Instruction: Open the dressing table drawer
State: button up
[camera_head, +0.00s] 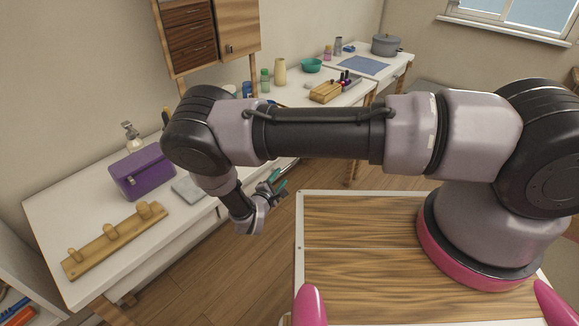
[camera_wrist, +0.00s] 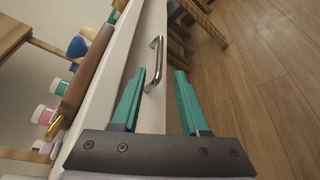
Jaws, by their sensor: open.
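A silver bar handle (camera_wrist: 154,62) sits on a white drawer front (camera_wrist: 128,85) in the wrist view. My gripper (camera_wrist: 159,72) has two teal fingers, spread apart and empty. The handle shows ahead of the fingertips, nearer the left finger; I cannot tell whether they touch. In the head view my gripper (camera_head: 277,185) is low at the front side of the white table (camera_head: 55,205), and my arm hides much of the table's front. No clear gap shows around the drawer front.
Jars and a teal bowl (camera_head: 311,65) stand farther along. A wooden cabinet (camera_head: 205,40) hangs above. Open wooden floor (camera_wrist: 260,80) lies to the right in the wrist view.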

jog(key=x, duration=1)
jog(key=shift+d, duration=0.1)
grip_shut()
dwell(1.1)
